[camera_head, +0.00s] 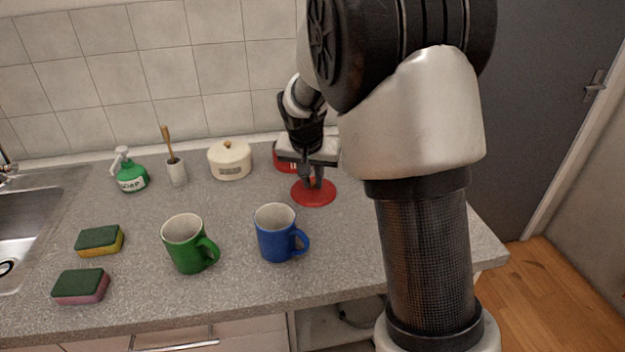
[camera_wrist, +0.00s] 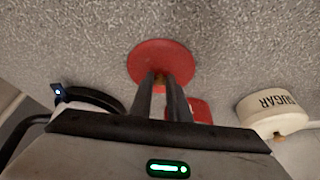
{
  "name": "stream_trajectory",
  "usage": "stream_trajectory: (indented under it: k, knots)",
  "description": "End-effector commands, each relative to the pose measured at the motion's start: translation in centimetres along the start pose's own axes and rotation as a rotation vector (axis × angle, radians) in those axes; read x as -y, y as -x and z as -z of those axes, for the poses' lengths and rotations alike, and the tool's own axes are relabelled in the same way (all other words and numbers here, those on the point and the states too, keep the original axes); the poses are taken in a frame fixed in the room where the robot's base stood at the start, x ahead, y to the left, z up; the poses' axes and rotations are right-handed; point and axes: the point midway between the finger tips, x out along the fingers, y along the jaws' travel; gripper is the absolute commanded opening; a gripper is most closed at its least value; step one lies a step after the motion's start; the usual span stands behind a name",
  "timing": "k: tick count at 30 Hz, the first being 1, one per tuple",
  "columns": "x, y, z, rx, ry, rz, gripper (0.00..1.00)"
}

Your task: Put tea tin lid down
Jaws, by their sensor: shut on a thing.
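The tea tin lid (camera_head: 313,194) is a flat red disc at or just above the grey counter; I cannot tell if it touches. It also shows in the wrist view (camera_wrist: 160,58), in front of my fingertips. My gripper (camera_head: 312,183) points down over the lid and is shut on its knob, which the fingers (camera_wrist: 161,84) mostly hide. The red tea tin (camera_head: 284,160) stands behind and left of the lid, partly hidden by my gripper. Part of it shows beside my fingers in the wrist view (camera_wrist: 200,112).
A cream sugar tin (camera_head: 230,162) stands left of the tea tin. A blue mug (camera_head: 277,236) and a green mug (camera_head: 186,246) stand nearer the front. A soap bottle (camera_head: 131,174), brush holder (camera_head: 177,173) and sponges (camera_head: 99,240) are further left. Counter around the lid's front is clear.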

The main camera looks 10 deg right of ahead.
Motion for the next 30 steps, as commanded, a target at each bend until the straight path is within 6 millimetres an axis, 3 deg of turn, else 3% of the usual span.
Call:
stream_trajectory:
  k: [6, 7, 10, 22, 30]
  knots:
    - [0.0, -0.4, -0.2, 0.000, 0.000, 0.000, 0.00]
    - [0.0, -0.4, -0.1, 0.000, 0.000, 0.000, 0.17]
    - [0.0, -0.3, -0.1, 0.000, 0.000, 0.000, 0.34]
    - [0.0, 0.6, 0.1, -0.001, 0.000, 0.000, 0.34]
    - [0.0, 6.0, 0.2, -0.003, -0.001, 0.002, 0.34]
